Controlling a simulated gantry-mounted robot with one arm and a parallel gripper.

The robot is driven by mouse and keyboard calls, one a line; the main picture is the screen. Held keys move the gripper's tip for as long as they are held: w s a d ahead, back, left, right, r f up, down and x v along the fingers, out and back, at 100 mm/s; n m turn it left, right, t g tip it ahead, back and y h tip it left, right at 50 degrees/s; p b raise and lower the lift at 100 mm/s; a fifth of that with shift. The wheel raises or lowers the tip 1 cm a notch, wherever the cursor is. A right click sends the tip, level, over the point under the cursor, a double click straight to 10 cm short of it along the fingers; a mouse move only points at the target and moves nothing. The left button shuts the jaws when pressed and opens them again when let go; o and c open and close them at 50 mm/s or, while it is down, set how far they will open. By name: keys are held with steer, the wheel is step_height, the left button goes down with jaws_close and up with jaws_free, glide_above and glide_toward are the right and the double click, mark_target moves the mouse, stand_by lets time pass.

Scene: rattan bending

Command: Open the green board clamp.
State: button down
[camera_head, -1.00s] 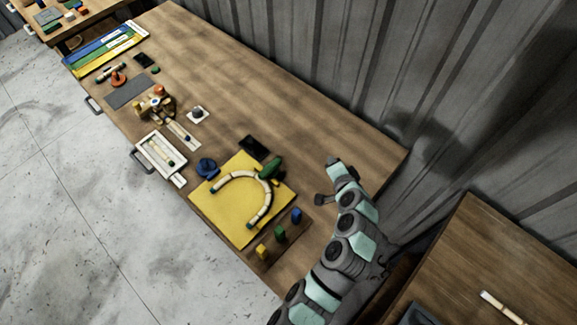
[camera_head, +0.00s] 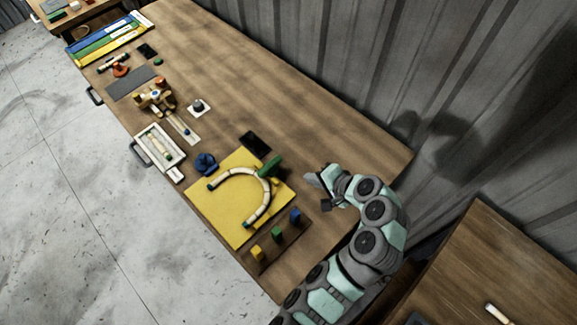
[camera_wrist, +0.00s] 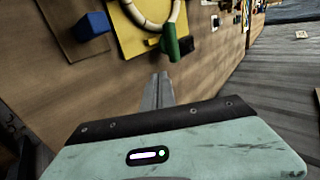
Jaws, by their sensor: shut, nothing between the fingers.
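The green board clamp (camera_head: 270,167) stands at the far right part of the yellow board (camera_head: 229,229), beside the curved pale rattan piece (camera_head: 262,208). In the wrist view the clamp (camera_wrist: 171,42) is ahead of my fingers, slightly right of their tips. I cannot tell from its handle whether it is open or closed. My gripper (camera_wrist: 163,76) is shut and empty, with its fingers together, apart from the clamp. In the head view my gripper (camera_head: 326,203) is to the right of the clamp and the board, over bare table.
A dark wooden strip with a yellow (camera_head: 258,253), a green (camera_head: 278,233) and a blue block (camera_head: 295,215) lies in front of the board. A black flat item (camera_head: 255,143) lies behind the clamp, and a blue round item (camera_head: 206,163) at left. The table's back right is clear.

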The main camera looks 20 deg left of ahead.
mark_target(278, 164)
steer(key=x, duration=1)
steer(key=shift+s, duration=0.15)
steer(key=shift+w+a+r+p, duration=0.1)
steer(key=shift+w+a+p, duration=0.2)
steer(key=shift+a, duration=0.3)
steer(key=shift+w+a+r+p, duration=0.1)
steer(key=shift+w+a+p, duration=0.1)
steer(key=shift+w+a, duration=0.3)
steer(key=shift+w+a+f, duration=0.15)
steer(key=shift+w+a, duration=0.05)
steer(key=shift+a, duration=0.5)
steer(key=shift+a+f, duration=0.1)
